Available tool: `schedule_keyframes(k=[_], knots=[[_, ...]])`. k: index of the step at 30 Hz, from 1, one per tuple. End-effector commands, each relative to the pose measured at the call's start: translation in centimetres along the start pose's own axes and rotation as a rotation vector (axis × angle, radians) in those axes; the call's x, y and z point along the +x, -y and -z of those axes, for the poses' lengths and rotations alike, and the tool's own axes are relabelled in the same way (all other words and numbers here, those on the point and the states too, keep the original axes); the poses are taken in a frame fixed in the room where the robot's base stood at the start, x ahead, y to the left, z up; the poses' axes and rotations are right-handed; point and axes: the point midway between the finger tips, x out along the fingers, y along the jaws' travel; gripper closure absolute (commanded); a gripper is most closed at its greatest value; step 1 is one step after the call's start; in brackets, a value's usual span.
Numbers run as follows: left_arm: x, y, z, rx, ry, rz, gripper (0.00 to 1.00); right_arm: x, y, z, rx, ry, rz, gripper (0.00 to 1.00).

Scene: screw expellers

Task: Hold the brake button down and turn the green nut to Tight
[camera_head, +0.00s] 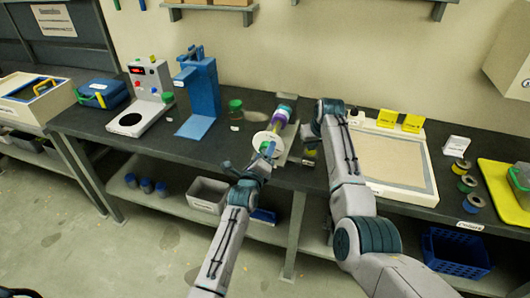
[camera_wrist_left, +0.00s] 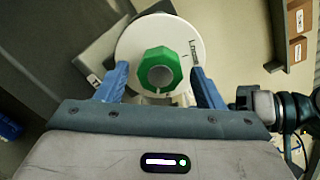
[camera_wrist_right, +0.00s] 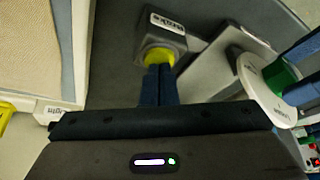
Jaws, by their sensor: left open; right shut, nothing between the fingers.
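The green nut (camera_wrist_left: 160,70) is an eight-sided ring around a grey shaft end, in front of a white disc (camera_wrist_left: 132,40). "Loose" is printed on the disc, to the right of the nut in the left wrist view. My left gripper (camera_wrist_left: 158,76) is open, with one blue finger on each side of the nut; contact is unclear. The grey brake box (camera_wrist_right: 180,42), with an upside-down label, carries a yellow button (camera_wrist_right: 160,57). My right gripper (camera_wrist_right: 159,68) is shut and empty, its fingertips at the button. How far the button is pressed is hidden.
The machine's purple and teal body (camera_head: 284,112) stands behind the disc. A green-lidded jar (camera_head: 235,108) and a blue press stand (camera_head: 198,90) are to its left. A beige framed tray (camera_head: 395,160) lies right of my right arm. The bench front edge is close.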

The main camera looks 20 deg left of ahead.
Motion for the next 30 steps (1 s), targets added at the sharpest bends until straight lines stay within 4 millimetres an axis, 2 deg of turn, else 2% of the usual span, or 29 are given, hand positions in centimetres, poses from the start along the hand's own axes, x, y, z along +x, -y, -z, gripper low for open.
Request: schedule_keyframes(k=[21,30], knots=[[-5.9,0.0,0.0,-0.002,-0.001,-0.001,0.38,0.1,0.0,-0.1,0.0,0.002,0.0,1.0],[-7.0,0.0,0.0,0.0,-0.001,0.0,0.38,0.1,0.0,-0.1,0.0,0.002,0.0,1.0]])
